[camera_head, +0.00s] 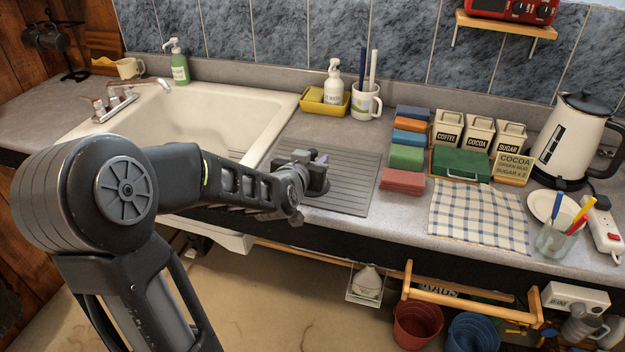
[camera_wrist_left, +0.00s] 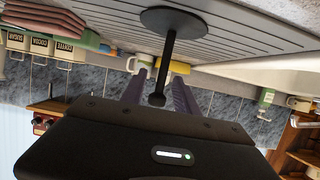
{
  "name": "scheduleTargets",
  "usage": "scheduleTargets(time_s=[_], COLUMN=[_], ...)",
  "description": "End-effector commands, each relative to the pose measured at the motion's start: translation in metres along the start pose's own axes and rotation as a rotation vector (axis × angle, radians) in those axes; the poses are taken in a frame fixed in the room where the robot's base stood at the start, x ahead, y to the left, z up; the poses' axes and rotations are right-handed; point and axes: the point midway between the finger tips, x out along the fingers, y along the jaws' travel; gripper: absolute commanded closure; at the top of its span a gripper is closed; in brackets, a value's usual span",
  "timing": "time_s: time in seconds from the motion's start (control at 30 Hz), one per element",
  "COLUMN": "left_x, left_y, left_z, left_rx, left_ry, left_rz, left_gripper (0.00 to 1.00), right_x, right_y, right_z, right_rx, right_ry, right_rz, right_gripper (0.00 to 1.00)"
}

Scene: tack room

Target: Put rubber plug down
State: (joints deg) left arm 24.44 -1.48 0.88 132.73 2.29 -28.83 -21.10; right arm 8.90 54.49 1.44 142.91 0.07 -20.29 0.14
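The rubber plug (camera_wrist_left: 171,22) is a black disc with a thin stem ending in a small knob. In the left wrist view, which is upside down, its disc appears to rest on the grey ribbed drainboard (camera_head: 342,200), stem upright. My left gripper (camera_head: 314,168) is low over the drainboard. Its two purple fingers (camera_wrist_left: 160,90) show apart, with the knob end of the stem in the gap between them and clear space on both sides. My right gripper is in neither view.
The cream sink (camera_head: 190,115) lies left of the drainboard. A yellow tray (camera_head: 322,104) with a spray bottle and a white mug (camera_head: 366,102) stand behind it. Stacked coloured sponges (camera_head: 406,157) and a checked cloth (camera_head: 478,215) are to the right. The drainboard's front part is clear.

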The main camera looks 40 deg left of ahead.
Motion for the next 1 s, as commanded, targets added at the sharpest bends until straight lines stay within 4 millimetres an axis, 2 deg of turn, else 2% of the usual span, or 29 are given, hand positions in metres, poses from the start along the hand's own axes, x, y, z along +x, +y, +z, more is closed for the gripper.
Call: scheduleTargets(time_s=[0.4,0.83,1.0], left_x=[-0.0003,-0.0003,-0.0003], left_y=[-0.0001,-0.0001,-0.0001], left_z=[0.0001,0.0,-0.0001], left_rx=[0.0,0.0,0.0], left_ry=[-0.001,0.0,0.0], left_rz=[0.0,0.0,0.0], left_gripper=[0.64,1.0,1.0], right_x=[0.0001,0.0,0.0], right_y=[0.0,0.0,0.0], right_z=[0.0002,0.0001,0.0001], right_rx=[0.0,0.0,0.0], right_ry=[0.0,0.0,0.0], right_rz=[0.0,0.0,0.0], right_gripper=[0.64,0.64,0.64])
